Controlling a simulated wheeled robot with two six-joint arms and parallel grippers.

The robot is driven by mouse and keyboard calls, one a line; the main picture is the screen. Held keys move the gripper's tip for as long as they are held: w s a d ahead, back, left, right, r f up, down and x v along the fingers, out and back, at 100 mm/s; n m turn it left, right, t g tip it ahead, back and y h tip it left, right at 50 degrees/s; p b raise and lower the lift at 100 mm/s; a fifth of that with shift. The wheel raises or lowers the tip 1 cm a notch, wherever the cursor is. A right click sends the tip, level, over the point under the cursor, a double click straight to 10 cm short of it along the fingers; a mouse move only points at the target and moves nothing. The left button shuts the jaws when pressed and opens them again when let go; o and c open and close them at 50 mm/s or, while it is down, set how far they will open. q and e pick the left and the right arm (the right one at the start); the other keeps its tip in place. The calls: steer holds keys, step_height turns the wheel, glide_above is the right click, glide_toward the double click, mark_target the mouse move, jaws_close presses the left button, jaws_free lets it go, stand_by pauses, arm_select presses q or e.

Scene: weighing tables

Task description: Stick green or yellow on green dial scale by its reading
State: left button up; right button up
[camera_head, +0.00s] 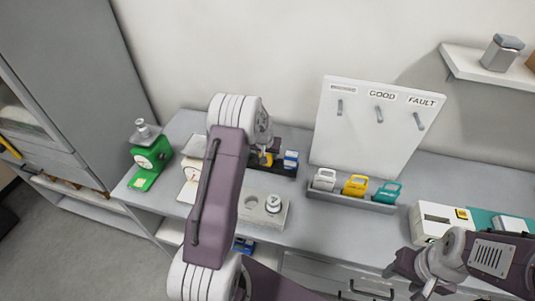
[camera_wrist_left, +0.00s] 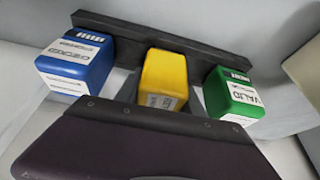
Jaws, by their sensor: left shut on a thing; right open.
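The green dial scale (camera_head: 145,178) stands at the left end of the table with a metal object (camera_head: 143,129) on its pan. Its white dial faces me, too small to read. A pale yellowish patch shows on its lower front. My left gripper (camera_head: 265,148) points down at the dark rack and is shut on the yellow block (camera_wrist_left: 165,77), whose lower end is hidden. The yellow block stands between a blue block (camera_wrist_left: 75,65) and a green block (camera_wrist_left: 232,95) marked VALID. My right gripper (camera_head: 422,280) is open and empty.
A pale dial scale (camera_head: 188,190) stands right of the green one, partly behind my left arm. A grey tray (camera_head: 352,201) holds white, yellow and teal tags before a board (camera_head: 365,135) with GOOD and FAULT hooks. A white box (camera_head: 432,220) stands at right.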

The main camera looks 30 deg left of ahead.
arm_select(q)
steer(key=o, duration=1.3)
steer(key=shift+r, duration=0.1)
steer(key=shift+s+r, duration=0.15)
steer(key=shift+r, duration=0.2)
steer(key=b+v, duration=0.1)
steer(key=v, duration=0.7)
steer(key=shift+s+d+r, duration=0.1)
